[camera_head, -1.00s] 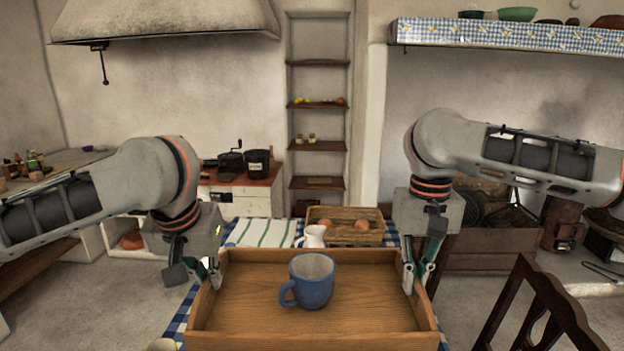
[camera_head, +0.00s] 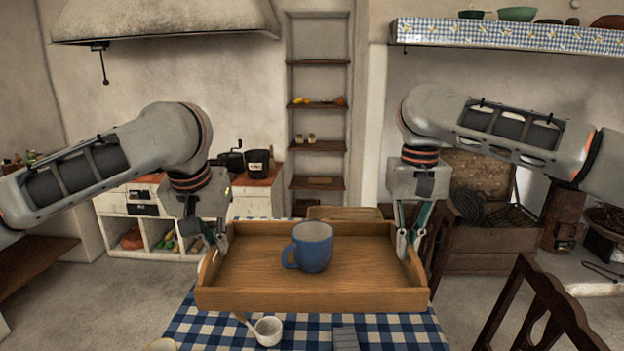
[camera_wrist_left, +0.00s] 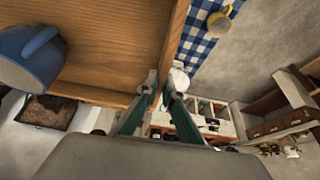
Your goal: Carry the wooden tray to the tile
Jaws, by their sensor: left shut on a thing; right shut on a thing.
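The wooden tray (camera_head: 313,298) is held level above the checked table, with a blue mug (camera_head: 313,249) standing upright in it. My left gripper (camera_head: 222,243) is shut on the tray's left wall and my right gripper (camera_head: 409,250) is shut on its right wall. In the left wrist view, my left gripper (camera_wrist_left: 163,88) pinches the wall of the wooden tray (camera_wrist_left: 110,45), and the blue mug (camera_wrist_left: 35,58) shows inside. I cannot make out the tile for certain; a small grey flat piece (camera_head: 345,338) lies near the table's front.
The blue checked tablecloth (camera_head: 400,333) lies under the tray. A white ladle (camera_head: 268,331) lies in front of the tray. A yellow mug (camera_wrist_left: 219,23) shows in the left wrist view. A wooden chair (camera_head: 535,310) stands at the right. A wicker basket (camera_head: 345,213) is mostly hidden behind the tray.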

